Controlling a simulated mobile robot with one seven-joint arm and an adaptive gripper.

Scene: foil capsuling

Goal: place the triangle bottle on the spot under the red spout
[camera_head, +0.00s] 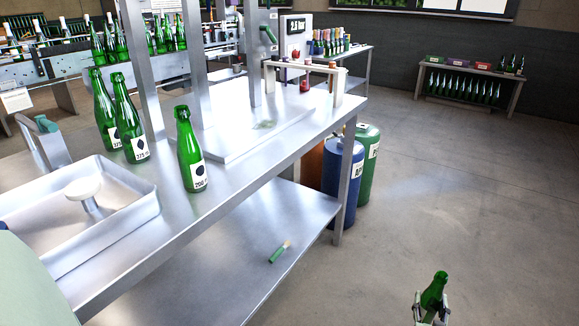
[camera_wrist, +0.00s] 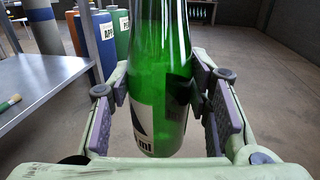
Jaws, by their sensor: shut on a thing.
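My gripper (camera_head: 432,311) is shut on a green glass bottle (camera_head: 435,289) at the lower right of the head view, off the bench and over the floor. In the wrist view the bottle (camera_wrist: 160,70) stands about upright between the two jaws. Its white label (camera_wrist: 143,127) carries a dark, pointed shape, partly turned away, that looks like a triangle. On the bench, a low white stand (camera_head: 341,88) holds small reddish parts; I cannot tell for sure which is the red spout. The spot beneath it is not clear to see.
The metal bench (camera_head: 235,178) bears three other green bottles, the nearest one (camera_head: 190,152) at its front edge, and a tray (camera_head: 145,212). A blue drum (camera_head: 343,185) and a green drum (camera_head: 368,160) stand by the bench's end. The floor right of the bench is open.

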